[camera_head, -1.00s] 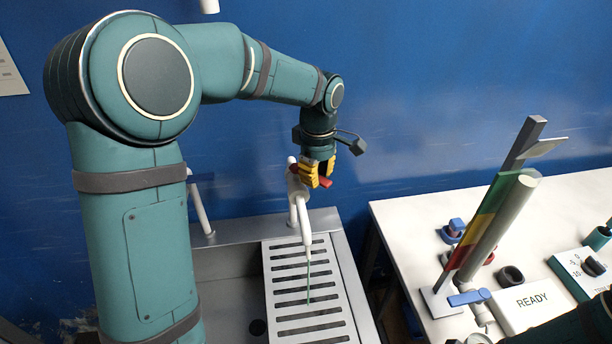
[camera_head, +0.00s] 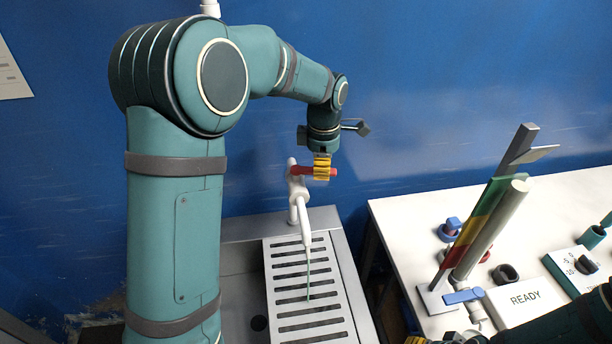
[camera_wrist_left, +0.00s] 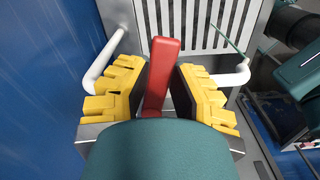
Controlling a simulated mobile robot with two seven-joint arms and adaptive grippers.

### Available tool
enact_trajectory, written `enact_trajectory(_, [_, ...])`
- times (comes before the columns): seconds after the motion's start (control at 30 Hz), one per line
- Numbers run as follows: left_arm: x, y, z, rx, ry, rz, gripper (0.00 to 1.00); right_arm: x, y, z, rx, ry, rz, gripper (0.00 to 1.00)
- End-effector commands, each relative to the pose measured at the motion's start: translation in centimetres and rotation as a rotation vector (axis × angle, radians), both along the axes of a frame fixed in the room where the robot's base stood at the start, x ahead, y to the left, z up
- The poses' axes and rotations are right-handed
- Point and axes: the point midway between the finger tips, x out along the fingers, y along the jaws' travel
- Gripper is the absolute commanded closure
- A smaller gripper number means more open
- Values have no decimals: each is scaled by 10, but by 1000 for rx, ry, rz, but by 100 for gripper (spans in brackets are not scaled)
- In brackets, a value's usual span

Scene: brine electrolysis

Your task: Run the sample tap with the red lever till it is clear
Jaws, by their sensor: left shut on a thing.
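The white sample tap (camera_head: 299,195) stands at the sink's back edge, its spout over the slotted grille. Its red lever (camera_head: 301,170) points right, roughly level. My left gripper (camera_head: 322,167) is shut on the lever from above. In the left wrist view the red lever (camera_wrist_left: 160,75) runs between the yellow fingers. A thin green stream (camera_head: 309,275) falls from the spout to the grille; it also shows in the left wrist view (camera_wrist_left: 228,37). My right gripper (camera_head: 415,340) barely shows at the bottom edge, mostly cut off.
The slotted grille (camera_head: 277,247) covers the right part of the metal sink. A white bench (camera_head: 400,215) at the right holds a leaning colour-banded column (camera_head: 478,228), a READY box (camera_head: 525,300) and dark knobs. A gap separates sink and bench. A blue wall stands behind.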

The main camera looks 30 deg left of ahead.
Motion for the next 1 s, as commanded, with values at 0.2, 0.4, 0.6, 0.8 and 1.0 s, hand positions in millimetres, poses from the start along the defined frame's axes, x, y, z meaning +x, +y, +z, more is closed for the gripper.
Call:
enact_trajectory(0.2, [0, 0, -3, 0, 3, 17, 100, 0, 0, -1, 0, 1, 0, 53])
enact_trajectory(0.4, [8, 5, -3, 2, 3, 159, 100, 0, 0, -1, 0, 1, 0, 53])
enact_trajectory(0.6, [14, 9, -3, 2, 4, 291, 100, 0, 0, -1, 0, 1, 0, 53])
enact_trajectory(0.8, [15, 9, -3, 1, 3, 290, 57, 0, 0, -1, 0, 1, 0, 53])
enact_trajectory(1.0, [15, 9, -2, 1, 0, 288, 46, 0, 0, -1, 0, 1, 0, 53])
